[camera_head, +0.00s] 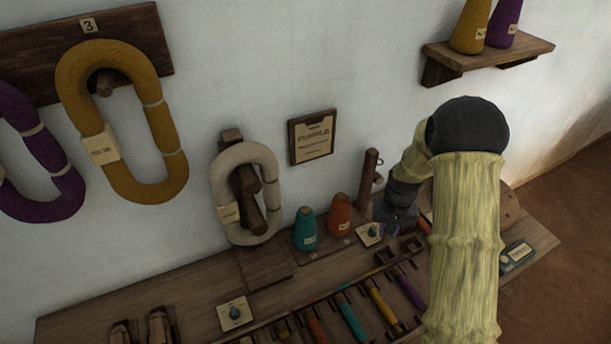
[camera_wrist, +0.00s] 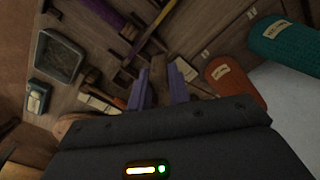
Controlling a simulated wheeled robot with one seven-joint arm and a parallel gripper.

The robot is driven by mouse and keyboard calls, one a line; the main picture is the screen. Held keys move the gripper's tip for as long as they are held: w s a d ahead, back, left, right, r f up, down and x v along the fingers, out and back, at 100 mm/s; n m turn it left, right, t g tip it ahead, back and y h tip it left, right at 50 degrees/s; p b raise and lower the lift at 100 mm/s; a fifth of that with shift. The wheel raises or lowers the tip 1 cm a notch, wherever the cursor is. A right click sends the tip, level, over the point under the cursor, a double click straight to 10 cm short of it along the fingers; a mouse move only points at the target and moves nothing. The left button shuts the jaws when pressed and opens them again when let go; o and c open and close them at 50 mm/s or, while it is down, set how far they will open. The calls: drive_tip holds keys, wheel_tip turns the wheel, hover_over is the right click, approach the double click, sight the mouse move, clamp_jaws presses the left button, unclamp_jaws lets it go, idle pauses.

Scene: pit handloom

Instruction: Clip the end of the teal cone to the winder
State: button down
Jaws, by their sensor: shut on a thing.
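The teal cone (camera_head: 305,231) stands upright on the bench, left of the orange cone (camera_head: 339,216). In the wrist view the teal cone (camera_wrist: 285,45) is at the upper right, with the orange cone (camera_wrist: 235,82) nearer my fingers. My gripper (camera_head: 393,227) is low over the bench, right of both cones. A round wooden part (camera_head: 510,206), perhaps the winder, shows partly behind my arm. No yarn end is clearly visible.
A wooden post (camera_head: 369,182) with a small ring stands beside my gripper. A rack of coloured bobbins (camera_head: 352,318) fills the bench front. Hanks hang on the wall, including a cream one (camera_head: 228,180).

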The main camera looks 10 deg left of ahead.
drive_tip(key=w+a+r+p, duration=0.1)
drive_tip(key=a+r+p, duration=0.2)
drive_tip(key=a, duration=0.5)
drive_tip(key=w+a+r+p, duration=0.1)
drive_tip(key=a+r+p, duration=0.2)
drive_tip(key=a, duration=0.5)
drive_tip(key=w+a+r+n+p, duration=0.1)
drive_tip(key=a+r+p, duration=0.3)
drive_tip(key=a, duration=0.4)
drive_tip(key=shift+w+r, duration=0.35)
drive_tip(key=shift+w, duration=0.05)
drive_tip(key=shift+a+f, duration=0.1)
drive_tip(key=shift+f, duration=0.1)
drive_tip(key=shift+f+b, duration=1.55)
drive_tip(key=shift+f, duration=0.9)
wheel_tip(320, 180, up, 5)
drive_tip(key=p, duration=0.3)
